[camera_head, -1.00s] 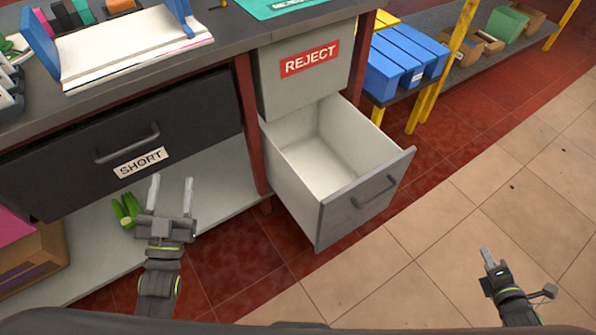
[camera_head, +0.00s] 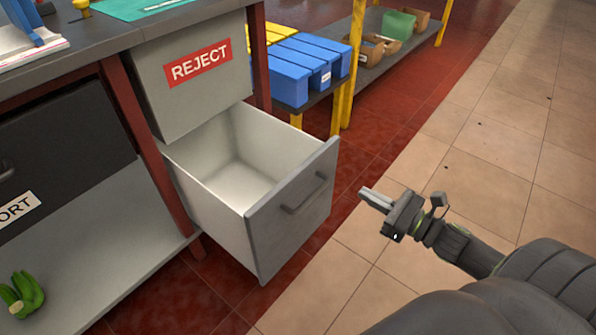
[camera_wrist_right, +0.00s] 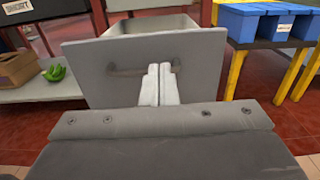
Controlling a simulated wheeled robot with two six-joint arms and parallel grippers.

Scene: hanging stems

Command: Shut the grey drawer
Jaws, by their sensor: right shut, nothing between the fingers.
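The grey drawer (camera_head: 290,215) stands pulled out below the box marked REJECT (camera_head: 197,75). Its inside is empty and its front carries a dark bar handle (camera_head: 304,194). My right gripper (camera_head: 368,197) is shut and empty, to the right of the drawer front, pointing at it with a gap between. In the right wrist view the shut fingers (camera_wrist_right: 160,84) line up in front of the drawer front (camera_wrist_right: 98,75), over the right part of the handle (camera_wrist_right: 140,70). Contact cannot be made out there. My left gripper is out of the head view.
A black drawer marked SHORT (camera_head: 60,150) is left of a red post (camera_head: 150,150). Green peppers or bananas (camera_head: 22,294) lie on the low shelf. Blue bins (camera_head: 288,80) stand behind on a yellow-legged rack (camera_head: 348,85). The tiled floor right of the drawer is clear.

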